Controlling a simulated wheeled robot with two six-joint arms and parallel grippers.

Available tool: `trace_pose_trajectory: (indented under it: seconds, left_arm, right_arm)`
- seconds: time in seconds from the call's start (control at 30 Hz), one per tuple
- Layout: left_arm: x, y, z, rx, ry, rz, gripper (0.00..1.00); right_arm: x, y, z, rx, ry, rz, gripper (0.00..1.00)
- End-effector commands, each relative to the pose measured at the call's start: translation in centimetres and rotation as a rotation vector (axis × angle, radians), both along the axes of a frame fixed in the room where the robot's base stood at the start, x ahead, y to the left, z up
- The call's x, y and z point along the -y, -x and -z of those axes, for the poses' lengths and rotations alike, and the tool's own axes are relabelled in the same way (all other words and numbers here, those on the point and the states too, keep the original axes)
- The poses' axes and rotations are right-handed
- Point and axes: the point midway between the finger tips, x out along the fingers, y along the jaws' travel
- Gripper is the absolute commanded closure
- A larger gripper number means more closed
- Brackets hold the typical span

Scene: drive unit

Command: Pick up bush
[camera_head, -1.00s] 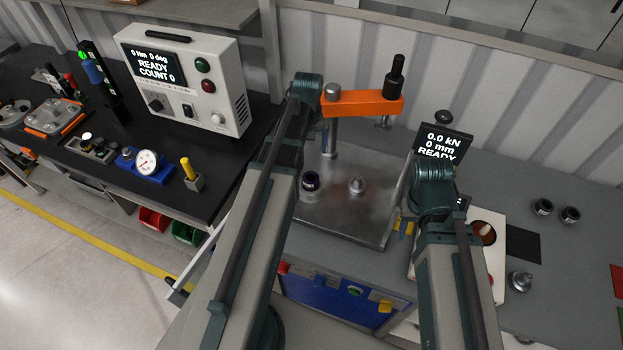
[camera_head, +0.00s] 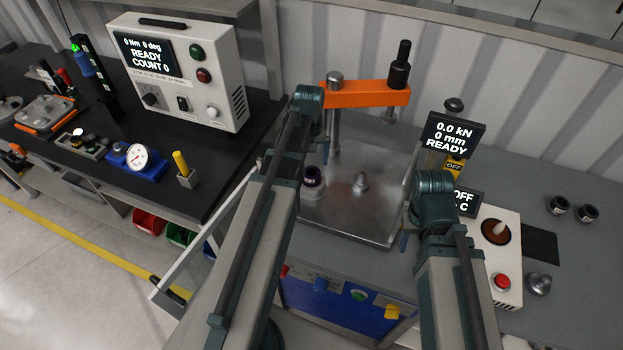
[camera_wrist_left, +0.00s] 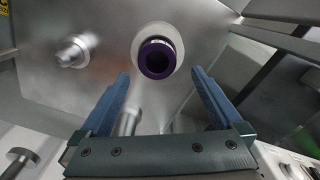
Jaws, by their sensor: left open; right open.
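The bush is a dark purple ring (camera_head: 313,177) with a pale collar, on the bare metal plate (camera_head: 345,213) of the press. In the left wrist view the bush (camera_wrist_left: 157,60) shows its round dark bore, just beyond the fingertips. My left gripper (camera_wrist_left: 161,77) is open and empty, its two blue fingers spread below the bush in that view, not touching it. In the head view the left arm hides most of that gripper. My right gripper (camera_head: 404,241) is mostly hidden behind its own arm; one blue finger shows beside the plate's right side.
A metal stub (camera_head: 361,183) stands on the plate right of the bush. An orange press arm (camera_head: 365,94) spans above. A small display (camera_head: 450,138) and a heater box (camera_head: 507,262) stand right. A controller box (camera_head: 185,75) is on the black bench at left.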

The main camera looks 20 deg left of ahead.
Motion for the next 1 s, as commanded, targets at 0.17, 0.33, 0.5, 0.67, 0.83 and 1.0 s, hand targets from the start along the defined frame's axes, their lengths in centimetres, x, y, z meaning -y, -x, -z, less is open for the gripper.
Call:
trace_pose_trajectory:
  seconds: [0.17, 0.33, 0.5, 0.67, 0.83, 1.0]
  left_arm:
    - [0.3, 0.2, 1.9, 0.0, 0.0, 0.001, 0.0]
    - [0.6, 0.3, 4.0, 0.0, 0.0, 0.0, 0.0]
    - [0.6, 0.3, 5.2, 0.0, 0.0, 0.0, 0.0]
    - [0.6, 0.3, 5.0, 0.0, 0.0, 0.0, 0.0]
    - [0.6, 0.3, 5.0, 0.0, 0.0, 0.0, 0.16]
    - [0.6, 0.3, 5.0, 0.0, 0.0, 0.0, 0.47]
  right_arm:
    - [0.0, 0.0, 1.8, 0.0, 0.0, 0.0, 0.5]
    - [0.0, 0.0, 4.0, 0.0, 0.0, 0.0, 0.5]
    - [0.0, 0.0, 5.2, 0.0, 0.0, 0.001, 0.5]
    - [0.0, 0.0, 5.0, 0.0, 0.0, 0.001, 0.5]
    - [0.0, 0.0, 5.0, 0.0, 0.0, 0.001, 0.5]
    - [0.0, 0.0, 5.0, 0.0, 0.0, 0.001, 0.5]
